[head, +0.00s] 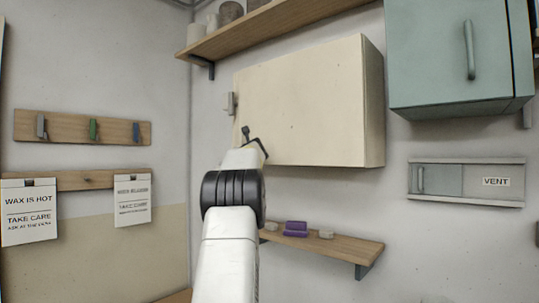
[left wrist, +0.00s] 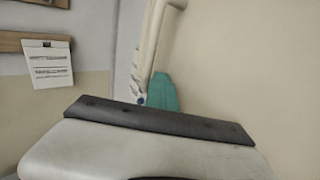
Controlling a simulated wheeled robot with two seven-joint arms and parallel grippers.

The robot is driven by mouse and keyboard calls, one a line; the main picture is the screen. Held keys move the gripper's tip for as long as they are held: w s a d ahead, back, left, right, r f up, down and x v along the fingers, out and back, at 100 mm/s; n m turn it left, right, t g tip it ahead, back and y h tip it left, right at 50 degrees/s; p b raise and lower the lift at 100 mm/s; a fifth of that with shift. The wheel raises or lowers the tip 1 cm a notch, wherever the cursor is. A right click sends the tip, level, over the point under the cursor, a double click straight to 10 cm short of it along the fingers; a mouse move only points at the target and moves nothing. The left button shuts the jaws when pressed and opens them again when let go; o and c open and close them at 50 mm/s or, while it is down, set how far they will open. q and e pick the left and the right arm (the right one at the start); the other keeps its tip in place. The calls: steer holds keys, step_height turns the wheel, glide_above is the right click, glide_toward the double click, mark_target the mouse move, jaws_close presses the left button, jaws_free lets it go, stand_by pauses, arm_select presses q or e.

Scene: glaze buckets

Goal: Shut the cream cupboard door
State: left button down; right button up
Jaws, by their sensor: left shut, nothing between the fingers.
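The cream cupboard (head: 305,105) hangs on the wall at the centre of the head view. Its broad cream front faces me, and a small grey fitting (head: 231,103) shows at its left edge. I cannot tell whether the door stands ajar. My left arm reaches up from below, and my left gripper (head: 253,142) is near the front's lower left corner, shut and empty; its fingertips are largely hidden. In the left wrist view a plain cream surface (left wrist: 255,70) fills the right side, close by. I cannot tell whether the gripper touches it. My right gripper is not in view.
A blue-green cupboard (head: 435,60) hangs at the right, above a vent panel (head: 490,170). A hook rail (head: 70,127) and paper signs are at left.

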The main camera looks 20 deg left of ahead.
arm_select(q)
steer(key=shift+w+d+f, duration=0.35)
steer(key=v, duration=0.8)
steer(key=shift+s+a+r, duration=0.3)
steer(key=shift+a+r, duration=0.05)
steer(key=shift+a, duration=0.05)
